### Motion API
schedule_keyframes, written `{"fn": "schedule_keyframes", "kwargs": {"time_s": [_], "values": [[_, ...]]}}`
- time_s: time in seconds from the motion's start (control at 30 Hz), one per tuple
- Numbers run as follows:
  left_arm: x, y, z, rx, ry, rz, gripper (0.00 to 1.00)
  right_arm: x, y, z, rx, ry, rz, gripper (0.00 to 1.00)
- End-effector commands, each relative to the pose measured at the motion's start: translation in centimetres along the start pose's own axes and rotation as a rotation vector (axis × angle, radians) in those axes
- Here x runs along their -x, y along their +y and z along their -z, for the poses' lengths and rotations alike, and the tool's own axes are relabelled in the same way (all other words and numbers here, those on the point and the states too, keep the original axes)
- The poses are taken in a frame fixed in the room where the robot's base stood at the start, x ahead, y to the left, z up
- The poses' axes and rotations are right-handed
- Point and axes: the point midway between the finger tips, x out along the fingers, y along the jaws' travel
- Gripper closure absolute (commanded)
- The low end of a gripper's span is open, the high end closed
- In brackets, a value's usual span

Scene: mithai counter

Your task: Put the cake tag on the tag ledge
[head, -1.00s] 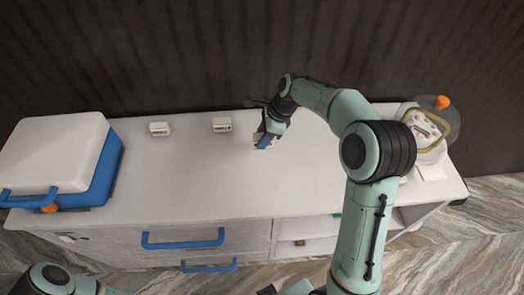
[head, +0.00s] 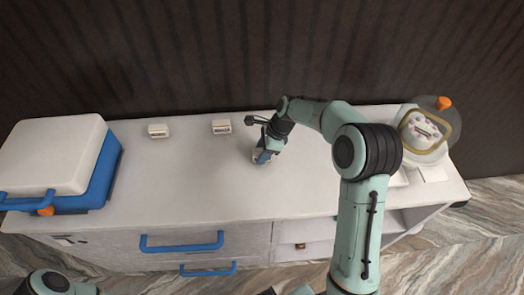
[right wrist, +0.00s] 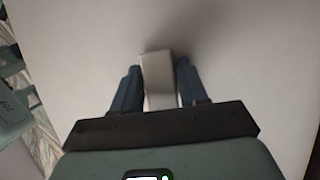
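My right gripper (head: 262,157) is low over the middle of the counter, pointing down. In the right wrist view its two blue fingers (right wrist: 158,90) are on either side of a pale grey-white block (right wrist: 159,70), closed on it. The block looks like a small tag; its printed face cannot be read. In the head view only a pale bit of it shows at the fingertips. A small white slab (head: 433,173) lies on the counter in front of the glass-domed cake; it may be the tag ledge. My left gripper is out of view; only part of the left arm shows.
Two white printed tags (head: 158,131) (head: 221,126) stand along the back of the counter (head: 190,180). A blue box with a white lid (head: 50,155) is at the left. The domed cake stand (head: 425,130) is at the right. The counter's middle is clear.

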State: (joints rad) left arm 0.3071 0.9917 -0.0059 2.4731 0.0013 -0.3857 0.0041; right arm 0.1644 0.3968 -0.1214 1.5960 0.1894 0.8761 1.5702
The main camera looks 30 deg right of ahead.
Motion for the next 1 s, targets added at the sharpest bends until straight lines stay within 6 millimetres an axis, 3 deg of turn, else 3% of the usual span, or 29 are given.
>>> {"fn": "schedule_keyframes", "kwargs": {"time_s": [0.33, 0.47, 0.8, 1.0], "values": [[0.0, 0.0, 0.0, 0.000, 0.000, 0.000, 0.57, 0.1, 0.0, -0.1, 0.000, 0.000, 0.000, 0.39], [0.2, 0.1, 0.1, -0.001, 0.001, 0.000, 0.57, 1.1, -0.1, -0.2, 0.000, 0.000, 0.002, 0.39], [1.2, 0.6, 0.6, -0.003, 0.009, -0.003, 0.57, 8.2, -0.1, -0.3, 0.000, -0.001, 0.006, 0.39], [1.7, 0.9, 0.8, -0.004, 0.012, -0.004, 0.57, 11.3, -0.1, -0.2, 0.000, 0.000, 0.002, 0.39]]}}
